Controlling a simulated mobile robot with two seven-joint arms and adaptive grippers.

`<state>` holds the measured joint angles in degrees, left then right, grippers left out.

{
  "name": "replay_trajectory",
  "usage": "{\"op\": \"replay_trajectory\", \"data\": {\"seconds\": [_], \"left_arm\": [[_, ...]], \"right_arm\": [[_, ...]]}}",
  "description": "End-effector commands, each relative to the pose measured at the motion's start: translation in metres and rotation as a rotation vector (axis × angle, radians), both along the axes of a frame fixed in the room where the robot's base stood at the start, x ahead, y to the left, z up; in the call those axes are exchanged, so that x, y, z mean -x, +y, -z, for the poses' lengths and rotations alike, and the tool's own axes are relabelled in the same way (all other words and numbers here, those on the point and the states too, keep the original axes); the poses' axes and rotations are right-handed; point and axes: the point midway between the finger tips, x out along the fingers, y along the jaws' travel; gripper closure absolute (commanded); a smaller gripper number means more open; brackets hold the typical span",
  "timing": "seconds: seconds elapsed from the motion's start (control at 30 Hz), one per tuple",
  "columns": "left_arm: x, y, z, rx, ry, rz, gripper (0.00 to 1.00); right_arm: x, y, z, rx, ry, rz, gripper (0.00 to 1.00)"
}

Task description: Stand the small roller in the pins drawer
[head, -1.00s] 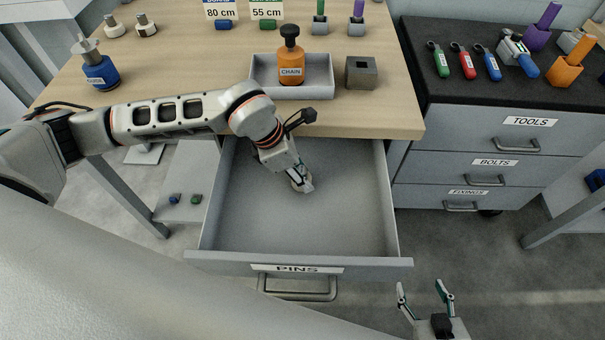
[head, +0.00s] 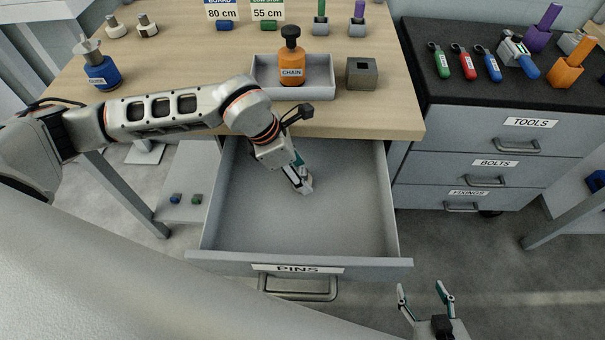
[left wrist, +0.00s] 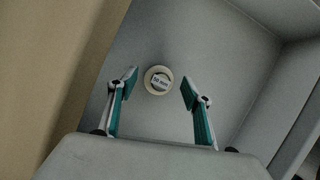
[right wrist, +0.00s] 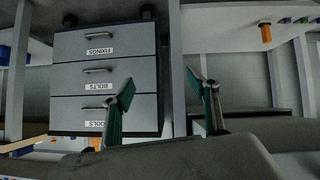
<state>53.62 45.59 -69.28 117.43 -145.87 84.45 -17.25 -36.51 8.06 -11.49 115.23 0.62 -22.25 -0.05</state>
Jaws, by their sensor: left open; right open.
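In the head view the roller (head: 308,183) is mostly hidden by my left gripper. The pins drawer (head: 352,210) is pulled open and otherwise looks empty. My left gripper (head: 303,182) reaches down into it. In the left wrist view its fingers (left wrist: 159,82) are open, one on each side of the roller, with visible gaps. My right gripper (head: 426,287) is open and empty, outside the drawer at its front right.
A grey tray (head: 326,92) with an orange CHAIN bottle (head: 292,62) and a grey block with a hole (head: 361,73) stand on the table above the drawer. Two pale rollers (head: 115,27) stand at the back left. A closed tool cabinet (head: 500,130) is at right.

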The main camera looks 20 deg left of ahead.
Motion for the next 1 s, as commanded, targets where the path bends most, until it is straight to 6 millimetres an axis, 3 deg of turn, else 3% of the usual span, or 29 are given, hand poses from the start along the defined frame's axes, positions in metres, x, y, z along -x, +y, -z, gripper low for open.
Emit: {"op": "replay_trajectory", "data": {"seconds": [0.2,0.43,0.63,1.0], "left_arm": [[0.007,0.016,-0.046,0.0,-0.007,-0.001,0.5],[0.015,0.028,-0.08,0.0,-0.005,-0.001,0.5],[0.019,0.032,-0.092,0.0,-0.002,0.0,0.5],[0.019,0.033,-0.093,0.0,-0.001,0.0,0.5]], "right_arm": [[-0.002,0.002,-0.007,-0.006,-0.005,0.0,0.41],[-0.001,0.004,-0.007,-0.011,-0.001,-0.001,0.41],[0.001,0.004,-0.005,-0.011,0.004,-0.001,0.41],[0.001,0.003,-0.004,-0.011,0.004,0.0,0.41]]}}
